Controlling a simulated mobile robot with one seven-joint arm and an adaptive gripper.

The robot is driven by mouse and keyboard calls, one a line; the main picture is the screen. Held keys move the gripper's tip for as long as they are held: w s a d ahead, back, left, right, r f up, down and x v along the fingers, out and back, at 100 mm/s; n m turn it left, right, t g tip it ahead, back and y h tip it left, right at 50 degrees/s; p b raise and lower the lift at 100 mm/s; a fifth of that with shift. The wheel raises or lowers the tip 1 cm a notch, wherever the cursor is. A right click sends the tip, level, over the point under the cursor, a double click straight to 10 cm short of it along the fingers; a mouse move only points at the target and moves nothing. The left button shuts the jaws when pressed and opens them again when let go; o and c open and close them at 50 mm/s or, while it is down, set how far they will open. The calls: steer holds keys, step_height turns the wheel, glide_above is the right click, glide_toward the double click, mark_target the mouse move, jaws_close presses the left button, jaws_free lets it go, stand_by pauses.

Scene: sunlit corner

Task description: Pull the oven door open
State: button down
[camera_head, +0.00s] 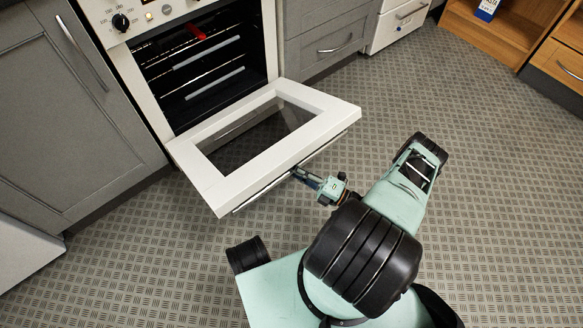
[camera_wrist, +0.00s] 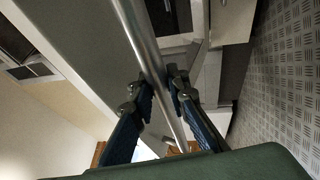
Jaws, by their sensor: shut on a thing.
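The white oven door (camera_head: 216,188) with a dark glass window is swung far down from the oven (camera_head: 205,62), close to level, in the head view. Its metal bar handle (camera_head: 262,192) runs along the door's outer edge, partly hidden under it. My gripper (camera_head: 299,174) is at the handle near the middle of that edge. In the wrist view the handle (camera_wrist: 143,45) passes between the two fingers of my gripper (camera_wrist: 161,88), which are shut on it. The fingertips are partly hidden in the head view.
Inside the open oven are racks and a small red thing (camera_head: 195,31). Grey cabinets (camera_head: 70,110) flank the oven. A wooden shelf unit (camera_head: 500,28) stands at the upper right. The patterned floor (camera_head: 480,130) is clear to the right.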

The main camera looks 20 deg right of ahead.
steer(key=c, duration=1.8)
jaws_free()
steer(key=shift+c, duration=0.2)
steer(key=shift+s+d, duration=0.1)
steer(key=v, duration=0.7)
steer(key=shift+s, duration=0.15)
steer(key=shift+d+f, duration=0.1)
